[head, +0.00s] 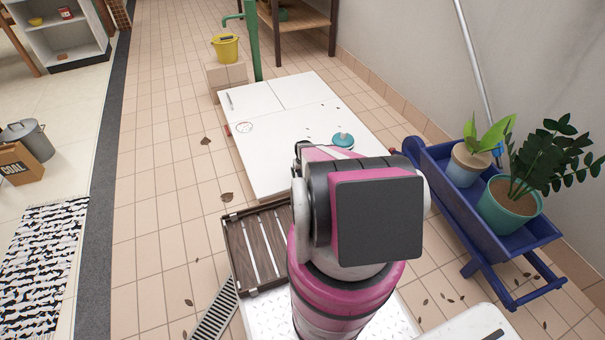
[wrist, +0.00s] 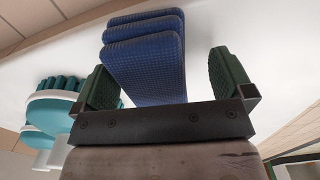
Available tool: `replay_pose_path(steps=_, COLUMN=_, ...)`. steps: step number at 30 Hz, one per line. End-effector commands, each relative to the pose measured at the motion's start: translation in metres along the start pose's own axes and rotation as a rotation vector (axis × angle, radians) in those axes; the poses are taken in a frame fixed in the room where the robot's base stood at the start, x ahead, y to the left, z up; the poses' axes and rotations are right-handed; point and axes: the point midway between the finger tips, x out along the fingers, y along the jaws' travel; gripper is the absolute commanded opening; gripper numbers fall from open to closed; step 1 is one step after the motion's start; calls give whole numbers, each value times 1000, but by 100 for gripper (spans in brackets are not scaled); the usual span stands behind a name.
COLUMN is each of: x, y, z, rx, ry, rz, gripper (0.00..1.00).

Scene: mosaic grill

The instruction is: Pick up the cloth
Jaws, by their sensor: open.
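The blue cloth (wrist: 146,58) is folded in several thick layers and has a fine textured surface. In the wrist view it lies on a white surface (wrist: 235,25), between the two green fingertips of my gripper (wrist: 160,80). My gripper is open, with a gap between the cloth and the right fingertip; the left fingertip is close to the cloth's left side. I cannot tell how deep the cloth sits between the fingers. In the head view my arm hides the gripper and the cloth.
A teal brush (wrist: 52,105) is left of my gripper; it also shows in the head view (head: 343,140) on a large white fridge-like block (head: 275,135). A blue planter cart (head: 480,215) stands right, a dark slatted crate (head: 258,245) nearer. The tiled floor at left is mostly clear.

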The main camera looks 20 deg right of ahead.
Motion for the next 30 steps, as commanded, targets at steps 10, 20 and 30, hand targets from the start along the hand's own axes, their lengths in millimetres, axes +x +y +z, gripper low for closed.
replay_pose_path(steps=10, x=11, y=0, z=0, rx=0, ry=0, rz=0, gripper=92)
replay_pose_path(steps=20, x=11, y=0, z=0, rx=0, ry=0, rz=0, gripper=42)
replay_pose_path(steps=30, x=-1, y=0, z=1, rx=0, ry=1, rz=0, gripper=42)
